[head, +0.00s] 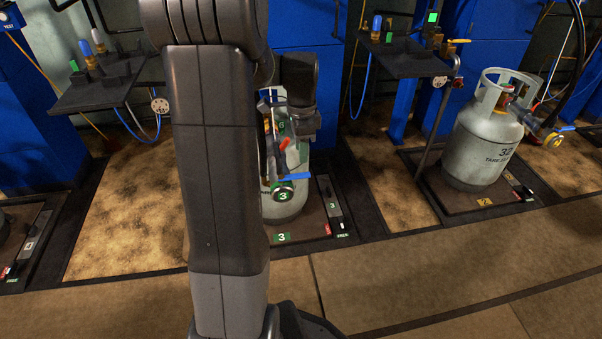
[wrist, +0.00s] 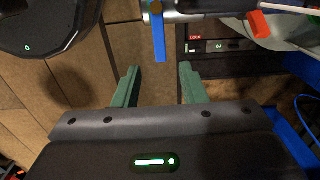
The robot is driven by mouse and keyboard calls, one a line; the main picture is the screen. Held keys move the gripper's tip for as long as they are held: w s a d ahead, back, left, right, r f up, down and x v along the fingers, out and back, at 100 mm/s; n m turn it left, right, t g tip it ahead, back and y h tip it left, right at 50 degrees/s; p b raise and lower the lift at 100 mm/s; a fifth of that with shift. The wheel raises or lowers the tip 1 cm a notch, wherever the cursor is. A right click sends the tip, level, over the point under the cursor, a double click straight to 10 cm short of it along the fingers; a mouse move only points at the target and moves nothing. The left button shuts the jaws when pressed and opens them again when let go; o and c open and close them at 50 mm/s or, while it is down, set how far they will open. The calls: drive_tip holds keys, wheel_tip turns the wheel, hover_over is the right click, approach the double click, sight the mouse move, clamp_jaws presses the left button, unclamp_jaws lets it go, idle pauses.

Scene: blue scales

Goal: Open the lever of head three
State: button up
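Head three (head: 283,192) carries a green disc marked 3 and sits at the cylinder (head: 290,208) on scale three, partly hidden behind my arm. Its blue lever (head: 293,177) points right in the head view. In the wrist view the blue lever (wrist: 158,40) runs down from the grey head body (wrist: 195,10), its tip just above the gap between my fingertips. My gripper (wrist: 159,70) is open, its two green fingers apart with nothing between them. Whether the lever is level with the fingers in depth cannot be told. A red-orange handle (head: 284,144) also shows in the wrist view (wrist: 259,24).
Scale three's display strip (head: 331,205) is right of the cylinder; its panel (wrist: 220,46) also shows in the wrist view. Another cylinder (head: 485,140) stands on scale two at right. Black shelves (head: 410,58) jut out behind. The floor in front (head: 420,285) is clear.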

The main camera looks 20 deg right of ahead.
sight(301, 174)
wheel_tip(301, 174, down, 8)
drive_tip(key=shift+r+b, duration=0.15)
drive_tip(key=shift+b, duration=1.1)
clamp_jaws()
